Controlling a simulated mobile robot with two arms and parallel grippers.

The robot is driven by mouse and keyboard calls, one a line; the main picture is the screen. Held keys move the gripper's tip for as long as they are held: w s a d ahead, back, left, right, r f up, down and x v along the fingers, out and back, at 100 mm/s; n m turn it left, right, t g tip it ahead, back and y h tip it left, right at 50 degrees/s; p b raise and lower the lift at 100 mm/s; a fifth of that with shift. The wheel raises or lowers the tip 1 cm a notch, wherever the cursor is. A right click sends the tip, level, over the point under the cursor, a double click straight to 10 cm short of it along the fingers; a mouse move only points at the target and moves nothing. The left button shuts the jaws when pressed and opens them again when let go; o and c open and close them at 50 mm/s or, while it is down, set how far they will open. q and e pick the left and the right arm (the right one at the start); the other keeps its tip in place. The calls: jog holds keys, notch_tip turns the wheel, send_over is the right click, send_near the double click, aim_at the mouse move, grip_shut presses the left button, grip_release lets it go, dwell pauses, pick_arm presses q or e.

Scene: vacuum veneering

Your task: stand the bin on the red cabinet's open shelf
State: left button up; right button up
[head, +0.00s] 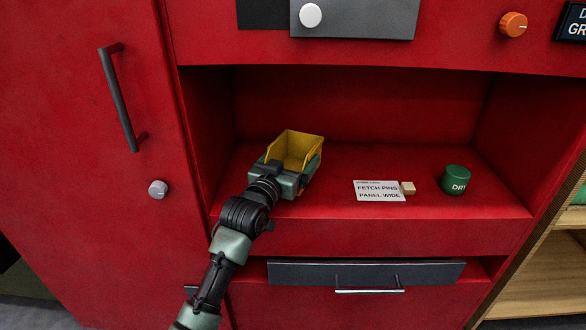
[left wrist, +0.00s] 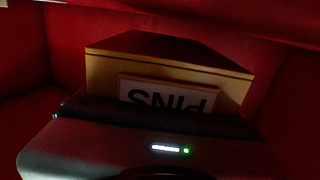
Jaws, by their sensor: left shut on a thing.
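The yellow bin (head: 298,147) is inside the open shelf (head: 370,232) of the red cabinet, toward its left part. My left gripper (head: 289,180) is shut on the bin's near side. In the left wrist view the bin (left wrist: 104,72) fills the middle, with a label reading PINS upside down, partly hidden by the gripper (left wrist: 150,112). The bin looks close to the shelf floor, but I cannot tell whether it touches. My right gripper is in neither view.
On the shelf to the right lie a white card (head: 379,191) reading FETCH PINS PANEL WIDE, a small wooden block (head: 408,188) and a green cylinder (head: 456,180). The shelf between bin and card is clear. A drawer handle (head: 369,291) sits below.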

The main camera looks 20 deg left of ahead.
pick_arm(q)
jog(key=shift+f, duration=1.15)
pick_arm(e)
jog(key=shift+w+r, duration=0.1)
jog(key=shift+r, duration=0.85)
pick_arm(q)
jog(key=shift+f, duration=0.1)
jog(key=o, duration=1.2)
jog(key=shift+s, duration=0.1)
jog(key=s, duration=0.4)
jog(key=s+a+p, duration=0.1)
jog(key=s, duration=0.6)
jog(key=shift+s+a, duration=0.2)
jog(key=shift+s, duration=0.15)
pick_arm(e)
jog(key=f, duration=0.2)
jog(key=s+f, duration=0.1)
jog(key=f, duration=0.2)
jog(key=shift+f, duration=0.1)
